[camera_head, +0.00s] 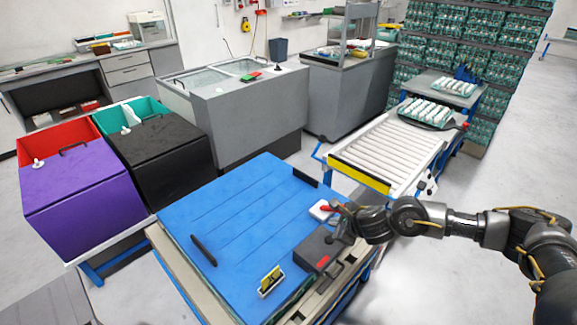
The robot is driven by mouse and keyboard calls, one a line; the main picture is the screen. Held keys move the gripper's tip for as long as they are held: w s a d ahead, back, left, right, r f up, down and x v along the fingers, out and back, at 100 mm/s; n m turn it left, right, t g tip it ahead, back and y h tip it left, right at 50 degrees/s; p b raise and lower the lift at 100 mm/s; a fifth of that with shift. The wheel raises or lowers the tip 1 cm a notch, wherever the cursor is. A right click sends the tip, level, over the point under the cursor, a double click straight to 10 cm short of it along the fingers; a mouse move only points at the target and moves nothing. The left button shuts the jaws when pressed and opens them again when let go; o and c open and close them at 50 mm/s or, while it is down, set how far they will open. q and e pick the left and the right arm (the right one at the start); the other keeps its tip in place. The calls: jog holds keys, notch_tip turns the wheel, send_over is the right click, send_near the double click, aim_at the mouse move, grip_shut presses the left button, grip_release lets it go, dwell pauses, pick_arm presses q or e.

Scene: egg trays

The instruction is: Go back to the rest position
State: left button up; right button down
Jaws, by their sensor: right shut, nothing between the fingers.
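My right arm comes in from the right edge and reaches over the right side of the blue-topped table (225,222). My right gripper (338,228) is shut and empty. It is close above a dark grey box with a red patch (322,252) and beside a small white and red item (322,209). I cannot tell whether it touches either. My left gripper is not in view.
Purple (85,190) and black (160,150) lidded bins stand on the left. A grey double-basin unit (240,105) stands behind the table. A roller conveyor (390,150) lies at the back right, with egg trays (427,112) at its end. Floor at the right is clear.

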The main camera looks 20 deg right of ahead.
jog(key=a+m, duration=0.1)
jog(key=a, duration=0.1)
jog(key=s+a+f+m, duration=0.1)
jog(key=s+a+m+y, duration=0.1)
jog(key=a, duration=0.1)
jog(key=shift+s+a+f, duration=0.15)
jog(key=shift+s+a, duration=0.05)
jog(key=shift+a, duration=0.1)
jog(key=s+a+m, duration=1)
jog(key=m, duration=0.7)
jog(key=s+d+f+m+g+h, duration=0.15)
jog(key=s+d+m, duration=0.25)
jog(key=s+m, duration=0.4)
jog(key=s+d+f+m+g, duration=0.25)
jog(key=s+m, duration=0.35)
jog(key=m, duration=0.3)
jog(key=s+d+f+m+g+h, duration=0.1)
jog(key=s+d+f+m+g, duration=0.1)
jog(key=s+d+m, duration=0.45)
notch_tip(320, 180, down, 28)
jog(key=s+a+m+b, duration=0.1)
jog(key=s+a+m, duration=0.1)
jog(key=s, duration=0.1)
jog(key=s+d+f+g, duration=0.2)
jog(key=s+f, duration=1.3)
jog(key=shift+s+d+b, duration=0.25)
jog(key=shift+d+b, duration=0.05)
jog(key=shift+d, duration=0.1)
